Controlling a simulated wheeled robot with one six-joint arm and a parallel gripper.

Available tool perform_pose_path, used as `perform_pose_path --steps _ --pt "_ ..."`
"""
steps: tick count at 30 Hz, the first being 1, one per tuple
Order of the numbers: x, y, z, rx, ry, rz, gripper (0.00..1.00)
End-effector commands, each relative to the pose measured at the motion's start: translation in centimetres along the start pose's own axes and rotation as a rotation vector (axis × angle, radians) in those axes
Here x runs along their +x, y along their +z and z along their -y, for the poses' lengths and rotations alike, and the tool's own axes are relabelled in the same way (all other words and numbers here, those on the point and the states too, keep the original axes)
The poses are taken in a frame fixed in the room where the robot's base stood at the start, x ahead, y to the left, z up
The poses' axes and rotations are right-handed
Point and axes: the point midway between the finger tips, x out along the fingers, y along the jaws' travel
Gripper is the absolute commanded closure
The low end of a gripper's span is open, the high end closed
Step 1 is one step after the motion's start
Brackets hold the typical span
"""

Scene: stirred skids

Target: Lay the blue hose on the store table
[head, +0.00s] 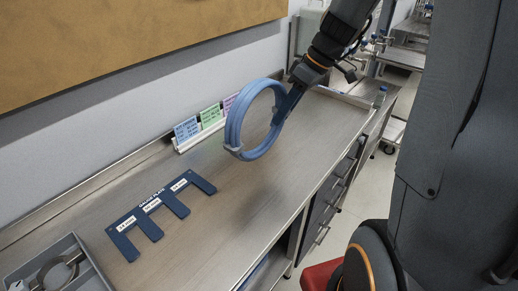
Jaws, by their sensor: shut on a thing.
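The blue hose (234,122) is a coiled ring, held upright above the metal worktop. My gripper (289,103) is at the upper right side of the coil and is shut on it. Light grey ties or clips show at the bottom and the right of the coil. The coil hangs over the worktop (222,240); whether its bottom touches the surface is hard to tell. I cannot tell from this view which surface is the store table.
A dark blue gauge plate (165,207) with slots lies on the worktop. A grey tray (88,278) holding a ring-shaped part sits at the lower left. Coloured cards (211,117) stand in a holder along the wall. Drawers (335,190) are under the front edge.

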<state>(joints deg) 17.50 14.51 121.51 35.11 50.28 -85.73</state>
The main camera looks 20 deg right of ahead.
Motion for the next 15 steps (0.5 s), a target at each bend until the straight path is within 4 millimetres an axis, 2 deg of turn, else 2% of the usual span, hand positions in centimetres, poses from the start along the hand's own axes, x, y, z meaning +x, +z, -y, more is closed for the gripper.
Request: perform_pose_path --steps 6,15 --pt "3.2 1.4 -0.7 0.004 -0.003 0.002 1.0" --pt "5.8 2.5 -1.3 0.005 -0.003 0.002 1.0"
